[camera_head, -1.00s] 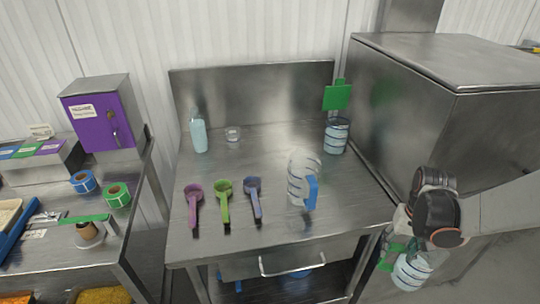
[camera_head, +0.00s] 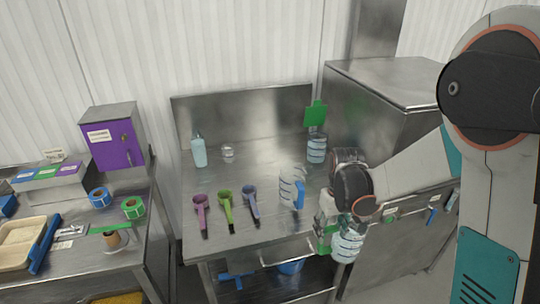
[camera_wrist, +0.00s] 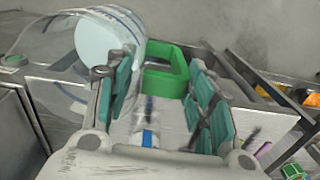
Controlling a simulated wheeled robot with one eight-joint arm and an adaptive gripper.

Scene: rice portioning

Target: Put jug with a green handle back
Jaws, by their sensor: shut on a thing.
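A clear jug (camera_head: 347,247) with dark rings and a green handle (camera_head: 325,243) hangs from my gripper (camera_head: 332,222), at the front right of the steel table. In the wrist view the clear jug (camera_wrist: 60,50) lies at the upper left. Its green handle (camera_wrist: 165,80) is between the two fingers (camera_wrist: 165,110), and my gripper is shut on it. The jug looks tilted in the wrist view. A similar jug with a blue handle (camera_head: 290,190) stands upright on the table, to the left of my gripper.
The steel table (camera_head: 250,165) holds purple (camera_head: 201,208), green (camera_head: 226,205) and blue (camera_head: 250,200) scoops, a bottle (camera_head: 199,152) and a clear container (camera_head: 317,150) under a green square (camera_head: 316,114). A large steel cabinet (camera_head: 370,115) stands at right. The table's middle back is clear.

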